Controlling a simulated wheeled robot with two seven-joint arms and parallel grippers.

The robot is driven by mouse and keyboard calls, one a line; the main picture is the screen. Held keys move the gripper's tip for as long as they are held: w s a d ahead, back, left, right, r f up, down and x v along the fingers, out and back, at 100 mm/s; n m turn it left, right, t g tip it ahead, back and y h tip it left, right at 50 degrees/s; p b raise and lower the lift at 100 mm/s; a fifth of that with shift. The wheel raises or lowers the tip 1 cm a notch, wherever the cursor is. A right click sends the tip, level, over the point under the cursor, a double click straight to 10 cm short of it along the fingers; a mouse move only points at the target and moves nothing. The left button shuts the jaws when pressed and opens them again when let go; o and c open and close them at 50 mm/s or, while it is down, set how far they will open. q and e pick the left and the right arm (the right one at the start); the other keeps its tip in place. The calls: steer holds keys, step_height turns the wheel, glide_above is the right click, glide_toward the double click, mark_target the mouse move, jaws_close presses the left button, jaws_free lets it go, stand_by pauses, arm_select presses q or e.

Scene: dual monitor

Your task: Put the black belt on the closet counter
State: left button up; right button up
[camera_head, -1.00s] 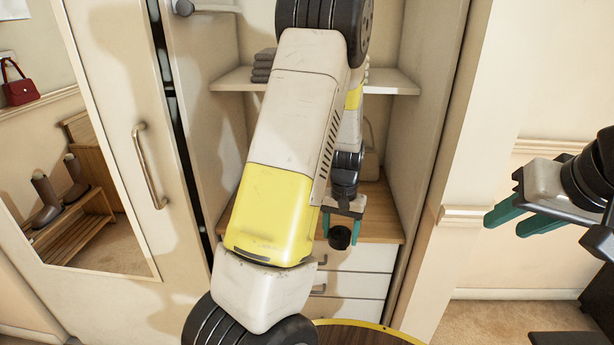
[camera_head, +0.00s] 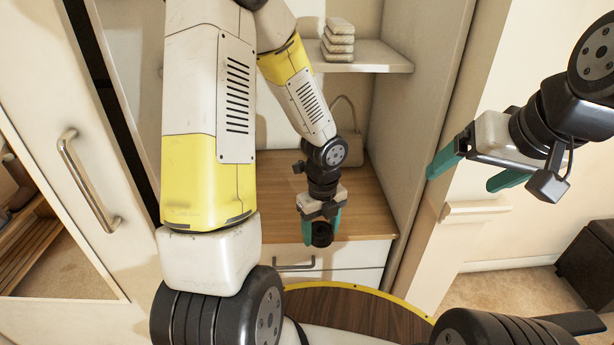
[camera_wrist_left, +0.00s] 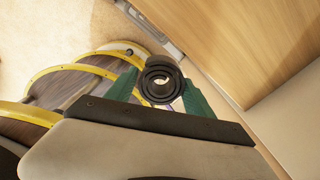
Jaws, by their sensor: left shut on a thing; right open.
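The black belt (camera_head: 322,235) is rolled into a coil. My left gripper (camera_head: 322,224) is shut on it, with the green fingers on either side. In the left wrist view the belt (camera_wrist_left: 162,82) shows its spiral end between the fingertips. In the head view the held belt overlaps the front edge of the wooden closet counter (camera_head: 365,205). The counter also shows at the upper right of the wrist view (camera_wrist_left: 245,40). My right gripper (camera_head: 470,172) is open and empty, in front of the wall to the right of the closet.
A beige handbag (camera_head: 347,135) stands at the back of the counter. Folded cloths (camera_head: 338,40) lie on the shelf (camera_head: 375,56) above. White drawers (camera_head: 345,258) are below. A closet door with a handle (camera_head: 90,185) stands at left. The counter's right part looks clear.

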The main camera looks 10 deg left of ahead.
arm_select(q)
steer(key=w+a, duration=0.2)
steer(key=w, duration=0.2)
steer(key=w+a+f, duration=0.1)
steer(key=w+a, duration=0.1)
steer(key=w, duration=0.3)
steer(key=w+a, duration=0.2)
steer(key=w, duration=0.3)
steer(key=shift+f, duration=0.2)
steer(key=shift+w+a+f, duration=0.15)
steer(key=shift+w+f, duration=0.05)
steer(key=shift+w, duration=0.05)
steer(key=shift+f, duration=1.6)
steer(key=o, duration=1.4)
steer(key=shift+f, duration=0.1)
steer(key=shift+o, duration=0.2)
